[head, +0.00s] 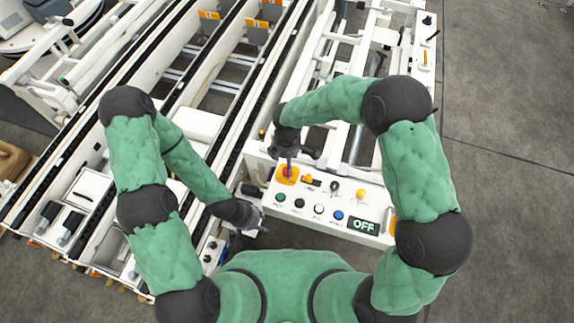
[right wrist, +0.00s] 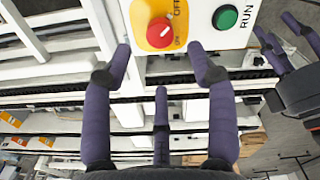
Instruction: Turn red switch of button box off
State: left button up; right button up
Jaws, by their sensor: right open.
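The white button box (head: 322,206) stands before me, with a lit display (head: 363,225) reading OFF. Its red switch (head: 287,172) is a round knob on a yellow plate. In the right wrist view the red switch (right wrist: 159,32) has a pale mark, with OFF and ON labels to its right; I cannot tell its exact setting. My right gripper (head: 289,163) is over the switch. Its purple fingers (right wrist: 161,62) are spread around the knob, apparently without touching it. My left gripper (head: 261,222) is off the box's left side, empty, its fingers apart.
A green RUN button (right wrist: 225,17) sits beside the switch. The box also has black, white, blue (head: 339,215) and yellow controls. White conveyor rails (head: 205,85) run behind and left of the box. Bare grey floor (head: 510,120) lies to the right.

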jog(key=shift+r, duration=2.4)
